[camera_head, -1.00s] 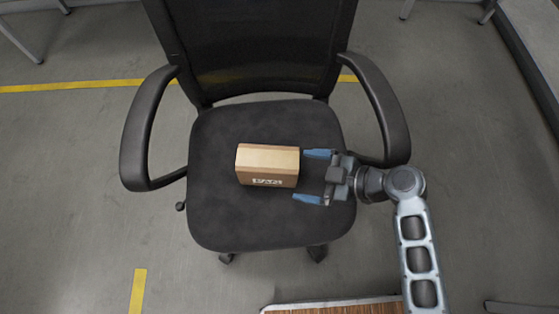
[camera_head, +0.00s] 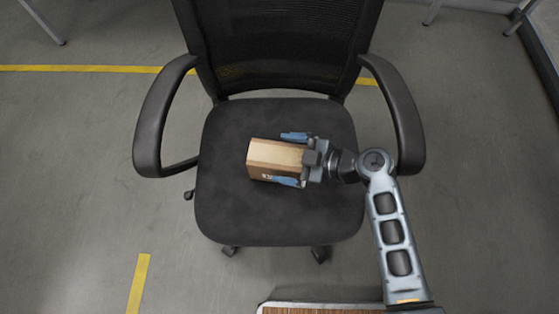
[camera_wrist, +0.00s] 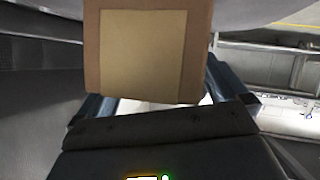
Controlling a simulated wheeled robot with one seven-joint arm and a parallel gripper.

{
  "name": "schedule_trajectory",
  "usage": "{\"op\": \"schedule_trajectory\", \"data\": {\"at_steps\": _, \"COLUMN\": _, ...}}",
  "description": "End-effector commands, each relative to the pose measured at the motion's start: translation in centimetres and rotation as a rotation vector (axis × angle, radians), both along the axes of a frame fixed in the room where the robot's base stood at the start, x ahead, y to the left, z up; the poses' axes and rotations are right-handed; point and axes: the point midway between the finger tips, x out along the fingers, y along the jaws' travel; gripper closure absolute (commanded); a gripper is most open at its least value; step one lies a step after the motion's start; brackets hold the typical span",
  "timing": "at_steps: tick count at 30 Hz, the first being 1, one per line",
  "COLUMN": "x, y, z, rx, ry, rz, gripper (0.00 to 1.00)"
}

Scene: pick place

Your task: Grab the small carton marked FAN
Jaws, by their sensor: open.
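The small brown carton (camera_head: 270,155) rests on the seat of a black office chair. White lettering on its front side is partly hidden by a finger, so I cannot read it fully. My gripper (camera_head: 290,159) is open, with its blue fingers on either side of the carton's right end, one behind it and one in front. In the wrist view the carton (camera_wrist: 150,50) fills the upper middle, its tan panel facing the camera, between my gripper's fingers (camera_wrist: 160,95). I cannot tell whether the fingers touch it.
The black chair seat (camera_head: 235,215) has free room around the carton. Armrests stand at the left (camera_head: 150,120) and right (camera_head: 408,125), and the mesh backrest (camera_head: 280,50) rises behind. A wooden surface (camera_head: 320,309) shows at the bottom edge.

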Motion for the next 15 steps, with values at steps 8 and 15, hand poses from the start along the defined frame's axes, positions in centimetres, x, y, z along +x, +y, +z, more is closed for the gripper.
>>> {"op": "schedule_trajectory", "data": {"at_steps": 8, "x": 0.01, "y": 0.00, "z": 0.00, "rx": 0.000, "ry": 0.000, "rz": 0.000, "gripper": 0.08}}
{"op": "schedule_trajectory", "data": {"at_steps": 15, "x": -0.04, "y": -0.01, "z": -0.05, "rx": -0.001, "ry": 0.002, "rz": 0.000, "gripper": 0.31}}
